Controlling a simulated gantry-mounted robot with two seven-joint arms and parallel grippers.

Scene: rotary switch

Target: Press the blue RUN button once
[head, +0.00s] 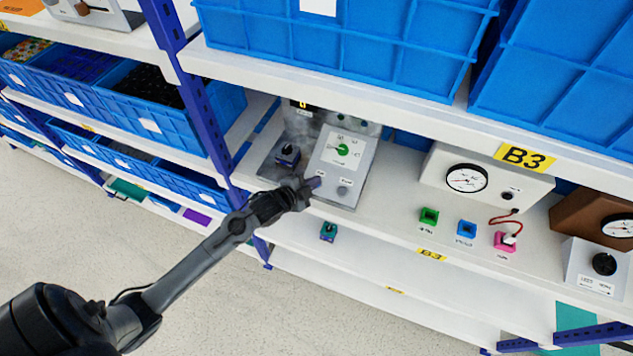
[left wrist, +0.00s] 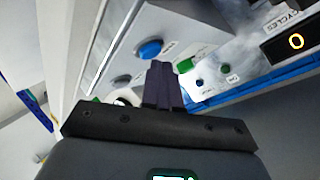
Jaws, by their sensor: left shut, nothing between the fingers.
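The blue button (left wrist: 150,49) is on the face of a grey control box, in the left wrist view. A duller grey button (left wrist: 122,78) sits beside it. In the head view the control box (head: 327,160) stands on the shelf, with a green knob (head: 343,150) on a white dial and a grey button (head: 343,190). My left gripper (head: 315,183) is shut and empty at the box's front left, where it seems to hide the blue button. In the left wrist view its dark fingertips (left wrist: 161,67) show just beside the blue button; contact cannot be told. My right gripper is out of view.
A counter (left wrist: 296,42) reading 0 is on a panel behind the box. A dark blue-topped block (head: 288,155) is left of the box. A gauge box (head: 487,178) stands to the right. A blue bin (head: 335,45) sits on the shelf above.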

